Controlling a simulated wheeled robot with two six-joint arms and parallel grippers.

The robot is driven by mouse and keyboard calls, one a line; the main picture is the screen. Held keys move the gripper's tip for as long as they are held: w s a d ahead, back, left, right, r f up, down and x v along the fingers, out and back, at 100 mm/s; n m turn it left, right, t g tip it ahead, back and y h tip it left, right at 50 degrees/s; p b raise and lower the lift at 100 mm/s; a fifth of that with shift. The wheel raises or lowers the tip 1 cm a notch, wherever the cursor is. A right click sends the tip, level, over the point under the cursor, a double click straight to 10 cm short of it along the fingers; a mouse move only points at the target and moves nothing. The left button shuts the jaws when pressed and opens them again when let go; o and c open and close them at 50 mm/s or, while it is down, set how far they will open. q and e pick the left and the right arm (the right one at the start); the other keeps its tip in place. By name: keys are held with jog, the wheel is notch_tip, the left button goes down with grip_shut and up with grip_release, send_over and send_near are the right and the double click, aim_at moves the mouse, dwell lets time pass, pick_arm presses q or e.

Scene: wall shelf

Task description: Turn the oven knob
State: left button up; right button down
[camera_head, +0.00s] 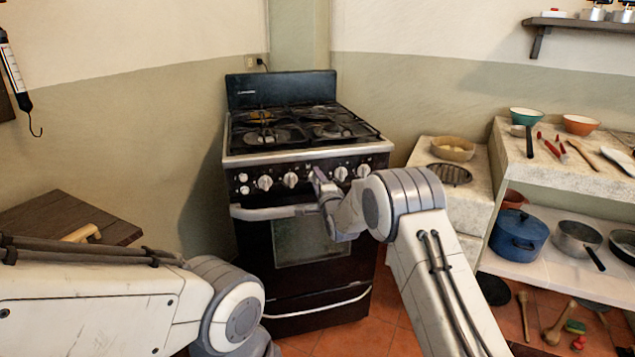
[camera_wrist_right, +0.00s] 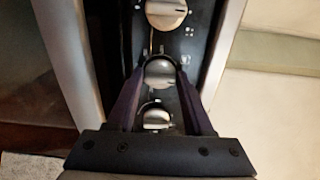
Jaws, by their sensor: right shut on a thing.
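The black oven (camera_head: 300,240) stands against the wall with a row of pale knobs along its front panel. My right gripper (camera_head: 317,178) is at the middle of this panel and hides part of the row in the head view. In the right wrist view, its two dark fingers (camera_wrist_right: 158,70) are on either side of a round grey knob (camera_wrist_right: 159,73), shut on it. Another knob (camera_wrist_right: 166,13) is above it in that view, and a further one (camera_wrist_right: 155,116) shows below, between the fingers. My left arm comes in at the lower left, but its gripper is out of view.
A metal handle (camera_head: 270,212) runs across the oven door just below the knobs. A dark wooden table (camera_head: 60,215) is at the left. A stone counter and shelf with bowls, a blue pot (camera_head: 518,235) and pans stand at the right.

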jog(key=shift+c, duration=1.6)
grip_release()
jog(key=shift+d, duration=0.1)
jog(key=s+d, duration=0.2)
jog(key=s, duration=0.8)
jog(key=shift+s, duration=0.1)
